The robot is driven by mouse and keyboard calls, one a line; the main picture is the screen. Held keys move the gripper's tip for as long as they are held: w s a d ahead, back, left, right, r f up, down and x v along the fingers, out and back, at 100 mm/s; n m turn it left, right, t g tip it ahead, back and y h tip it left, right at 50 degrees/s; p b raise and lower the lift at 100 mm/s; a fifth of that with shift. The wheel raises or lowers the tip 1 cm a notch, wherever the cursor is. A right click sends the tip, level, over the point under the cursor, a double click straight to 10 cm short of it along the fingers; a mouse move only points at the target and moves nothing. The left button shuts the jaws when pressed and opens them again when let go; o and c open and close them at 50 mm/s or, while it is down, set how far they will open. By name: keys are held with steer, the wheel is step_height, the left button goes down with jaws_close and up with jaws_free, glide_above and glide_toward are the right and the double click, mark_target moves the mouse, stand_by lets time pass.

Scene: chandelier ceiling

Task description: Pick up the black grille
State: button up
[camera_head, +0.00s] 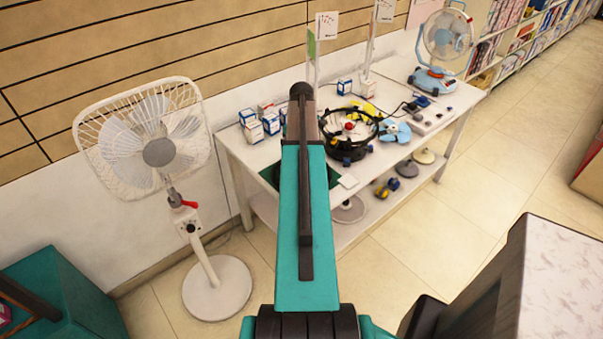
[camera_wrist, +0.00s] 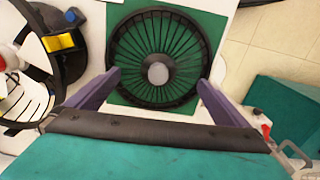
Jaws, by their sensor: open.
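The black grille (camera_wrist: 158,70) is a round ring with many thin radial slats and a grey hub. It lies flat on a green mat (camera_wrist: 120,18) in the upper middle of the wrist view. My gripper (camera_wrist: 159,77) is open, with one purple finger on each side of the grille's lower part. The fingertips appear close to the left and right rim; I cannot tell whether they touch it or how high above it they are. In the head view my arm covers most of the mat and grille, and hides my gripper.
On the white table (camera_head: 345,198), a black-rimmed fan part (camera_head: 350,130) lies right of the mat, with small boxes (camera_head: 271,123) behind. A light-blue fan (camera_head: 440,50) stands at the far end. A white pedestal fan (camera_head: 160,150) stands on the floor left of the table.

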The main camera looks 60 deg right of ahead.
steer(key=shift+f, duration=0.1)
steer(key=shift+w+d+f+p, duration=0.1)
steer(key=shift+f+p, duration=0.4)
steer(key=shift+f, duration=0.2)
steer(key=shift+w+d+f+p, duration=0.1)
steer(key=shift+f+p, duration=0.35)
steer(key=shift+f, duration=0.2)
steer(key=shift+s+f, duration=0.1)
steer(key=shift+f, duration=1.05)
steer(key=shift+c, duration=0.3)
steer(key=shift+a, duration=0.15)
steer(key=c, duration=1.4)
steer(key=shift+s, duration=0.1)
steer(key=shift+f, duration=0.1)
